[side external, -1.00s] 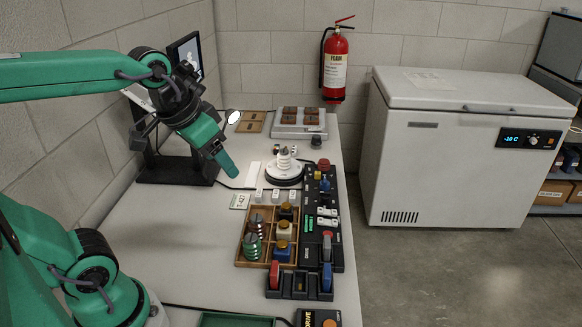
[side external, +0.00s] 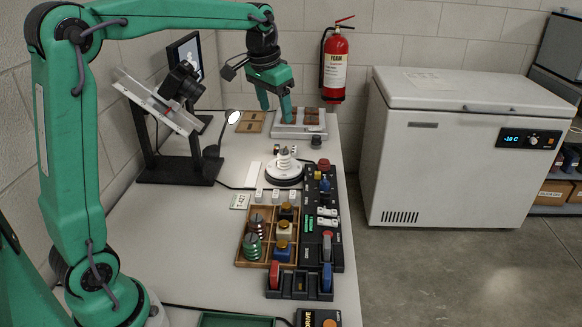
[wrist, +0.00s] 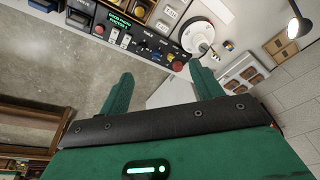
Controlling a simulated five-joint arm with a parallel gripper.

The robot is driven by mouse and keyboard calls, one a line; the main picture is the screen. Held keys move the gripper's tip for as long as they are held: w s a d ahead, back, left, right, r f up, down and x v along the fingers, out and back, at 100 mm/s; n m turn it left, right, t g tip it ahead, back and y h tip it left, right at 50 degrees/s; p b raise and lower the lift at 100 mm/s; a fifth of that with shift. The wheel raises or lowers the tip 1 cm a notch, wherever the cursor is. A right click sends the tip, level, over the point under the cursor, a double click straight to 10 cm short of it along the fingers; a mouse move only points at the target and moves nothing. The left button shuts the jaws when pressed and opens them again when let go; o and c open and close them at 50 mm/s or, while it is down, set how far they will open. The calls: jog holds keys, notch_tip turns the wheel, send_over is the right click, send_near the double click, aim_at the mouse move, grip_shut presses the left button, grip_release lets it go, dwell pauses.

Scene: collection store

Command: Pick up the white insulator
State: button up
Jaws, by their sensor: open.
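The white insulator (side external: 283,159) is a ribbed white piece with a dark top. It stands upright on a round white turntable (side external: 291,180) with a dark rim, mid-table. In the wrist view the insulator (wrist: 205,47) shows small on the white disc, near the top, beyond the fingers. My gripper (side external: 276,108) points down with its two green fingers apart and nothing between them. It appears raised near the back of the table, beyond the insulator and apart from it. The open fingers (wrist: 160,72) also show in the wrist view.
A pale tray with brown blocks (side external: 311,117) is at the back. A wooden compartment box (side external: 239,262) with green and brown ribbed pieces stands in front of the turntable. A black control panel (side external: 337,240) runs along the right edge. A lamp (side external: 233,118) and black stand are at left.

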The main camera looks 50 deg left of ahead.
jog(key=w+a+f+g, duration=0.1)
jog(key=w+a+f, duration=0.5)
jog(key=w, duration=0.3)
jog(key=g, duration=0.1)
send_over(284, 150)
jog(key=f, duration=0.6)
jog(key=d+f, duration=0.1)
jog(key=f, duration=0.2)
jog(key=shift+s+f, duration=0.2)
jog(key=shift+f, duration=0.2)
jog(key=shift+w+a+f+g, duration=0.1)
jog(key=shift+a+f+g, duration=0.25)
jog(key=shift+f, duration=4.1)
jog(key=c, duration=1.2)
jog(key=shift+r, duration=0.15)
